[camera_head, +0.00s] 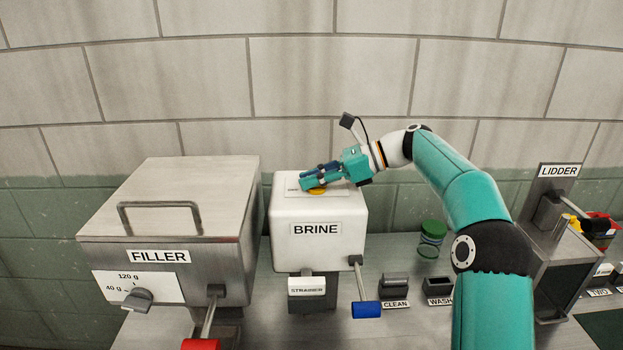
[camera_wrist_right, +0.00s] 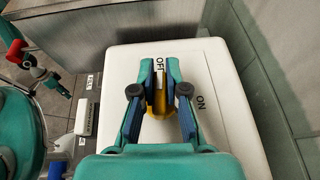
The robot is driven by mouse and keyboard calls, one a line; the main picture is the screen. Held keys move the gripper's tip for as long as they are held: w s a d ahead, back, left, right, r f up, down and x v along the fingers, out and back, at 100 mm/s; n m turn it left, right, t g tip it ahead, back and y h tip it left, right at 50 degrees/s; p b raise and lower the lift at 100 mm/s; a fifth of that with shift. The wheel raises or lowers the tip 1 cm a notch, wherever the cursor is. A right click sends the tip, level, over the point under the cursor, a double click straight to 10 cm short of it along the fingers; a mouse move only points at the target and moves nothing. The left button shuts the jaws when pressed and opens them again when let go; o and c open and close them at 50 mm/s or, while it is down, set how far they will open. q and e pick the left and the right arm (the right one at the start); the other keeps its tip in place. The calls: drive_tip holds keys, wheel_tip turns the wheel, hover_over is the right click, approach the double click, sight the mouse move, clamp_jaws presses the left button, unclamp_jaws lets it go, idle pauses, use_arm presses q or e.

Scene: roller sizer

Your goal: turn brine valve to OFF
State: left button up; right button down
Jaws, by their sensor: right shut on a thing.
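The brine valve is a yellow knob (camera_head: 317,191) on top of the white BRINE box (camera_head: 318,256). My right gripper (camera_head: 312,183) lies over it and is shut on its handle, hiding much of the valve. In the right wrist view, the gripper (camera_wrist_right: 160,72) has the yellow valve (camera_wrist_right: 157,128) between its fingers. The handle points toward the OFF label (camera_wrist_right: 159,64), partly covered by the fingers.
The metal FILLER box (camera_head: 170,215) stands left of BRINE, with a red-handled lever (camera_head: 201,344). A blue-handled lever (camera_head: 366,309) hangs at BRINE's front right. The LIDDER (camera_head: 556,250) and green lids (camera_head: 432,240) are to the right. A wall is close behind.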

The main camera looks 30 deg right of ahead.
drive_tip(key=c, duration=1.2)
unclamp_jaws()
drive_tip(key=shift+d, duration=0.15)
drive_tip(key=v, duration=1)
drive_tip(key=shift+s+d, duration=0.25)
drive_tip(key=shift+s+d+r, duration=0.25)
drive_tip(key=shift+s+d, duration=0.1)
drive_tip(key=shift+a, duration=0.1)
